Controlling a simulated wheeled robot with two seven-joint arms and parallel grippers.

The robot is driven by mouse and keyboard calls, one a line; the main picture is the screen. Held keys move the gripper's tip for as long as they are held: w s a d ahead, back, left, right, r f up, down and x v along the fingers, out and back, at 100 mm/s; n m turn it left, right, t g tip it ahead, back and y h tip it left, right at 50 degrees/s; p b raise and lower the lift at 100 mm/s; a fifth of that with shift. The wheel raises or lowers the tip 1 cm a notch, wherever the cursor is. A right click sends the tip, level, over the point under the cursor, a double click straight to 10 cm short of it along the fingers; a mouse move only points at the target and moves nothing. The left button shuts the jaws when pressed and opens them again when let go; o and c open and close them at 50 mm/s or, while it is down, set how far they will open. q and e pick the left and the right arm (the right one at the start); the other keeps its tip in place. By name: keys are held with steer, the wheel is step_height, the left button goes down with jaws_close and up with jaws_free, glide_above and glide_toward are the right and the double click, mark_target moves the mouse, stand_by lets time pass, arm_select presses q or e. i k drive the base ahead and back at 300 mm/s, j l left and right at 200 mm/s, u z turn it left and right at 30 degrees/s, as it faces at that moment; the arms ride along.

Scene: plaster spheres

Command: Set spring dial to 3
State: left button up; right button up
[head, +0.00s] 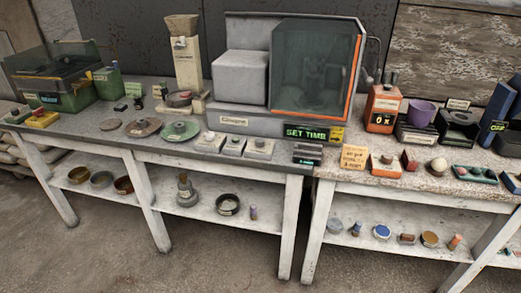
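I cannot make out which thing is the spring dial; no dial reading 3 is legible. A large grey machine (238,115) with a dark glass door (312,70) edged in orange stands at the back of the left table. A lit green display (306,132) on its front reads "SET TIME". A pinkish round disc (144,127) and a green round disc (180,131), each with a small raised centre, lie on the tabletop to its left. Neither of my grippers shows in the head view.
Small labelled blocks (232,146) line the left table's front edge (110,143). Lower shelves hold bowls (228,203). The floor (110,255) in front is clear.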

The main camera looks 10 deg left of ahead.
mark_target(259, 142)
steer(key=i+l, duration=0.15)
steer(key=l, duration=0.35)
steer(key=i+l+u, duration=0.1)
steer(key=l, duration=0.35)
steer(key=i+l, duration=0.1)
steer(key=l, duration=0.4)
